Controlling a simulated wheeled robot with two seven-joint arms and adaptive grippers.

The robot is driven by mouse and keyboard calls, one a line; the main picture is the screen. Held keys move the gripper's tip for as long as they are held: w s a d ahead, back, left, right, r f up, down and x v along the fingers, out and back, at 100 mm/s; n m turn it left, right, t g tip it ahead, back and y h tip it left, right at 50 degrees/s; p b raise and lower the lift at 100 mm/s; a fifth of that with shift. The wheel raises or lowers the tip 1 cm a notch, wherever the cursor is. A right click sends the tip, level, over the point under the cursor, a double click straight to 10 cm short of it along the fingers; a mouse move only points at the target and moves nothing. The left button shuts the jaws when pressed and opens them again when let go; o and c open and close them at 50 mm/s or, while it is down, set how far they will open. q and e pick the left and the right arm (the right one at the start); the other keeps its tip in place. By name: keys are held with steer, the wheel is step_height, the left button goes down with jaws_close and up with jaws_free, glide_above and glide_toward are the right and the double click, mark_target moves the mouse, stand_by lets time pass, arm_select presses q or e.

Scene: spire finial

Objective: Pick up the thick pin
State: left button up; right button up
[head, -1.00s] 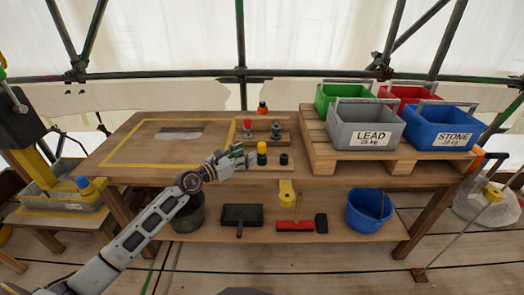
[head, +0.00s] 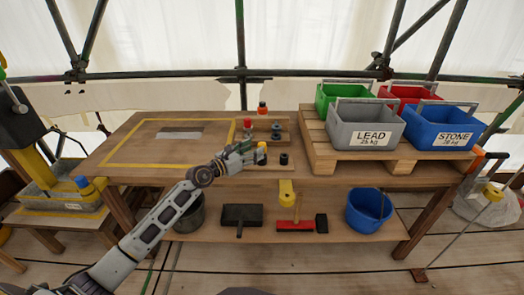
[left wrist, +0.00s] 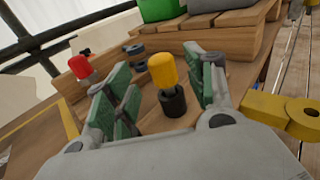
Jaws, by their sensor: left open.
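A pin with a rounded yellow top (head: 262,147) and a dark lower part stands upright near the table's front edge. My open left gripper (head: 250,151) is level with it. In the left wrist view, the yellow-topped pin (left wrist: 163,70) stands between the green pads of the open gripper (left wrist: 166,78), with space on both sides. A red-topped pin (head: 248,123) stands behind it; it also shows in the left wrist view (left wrist: 80,67). An orange-topped pin (head: 263,107) stands farther back. I cannot tell which pin is the thickest. My right gripper is not in view.
Dark round pieces (head: 284,159) stand right of the yellow-topped pin and behind it (head: 276,130). A pallet (head: 318,158) with several crates, including a grey LEAD crate (head: 365,128), stands at the right. The table's left part, inside yellow tape, is mostly clear.

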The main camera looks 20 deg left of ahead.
arm_select(q)
steer(key=shift+w, duration=0.1)
steer(key=shift+w+d, duration=0.3)
steer(key=shift+w, duration=0.1)
steer(key=shift+b+x, duration=0.3)
steer(key=shift+x, duration=1.55)
steer(key=shift+w+d, duration=0.1)
steer(key=shift+w, duration=0.05)
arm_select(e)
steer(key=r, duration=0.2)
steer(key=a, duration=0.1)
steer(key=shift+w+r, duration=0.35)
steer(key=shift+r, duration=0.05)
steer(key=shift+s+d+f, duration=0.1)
arm_select(q)
steer(key=c, duration=1.2)
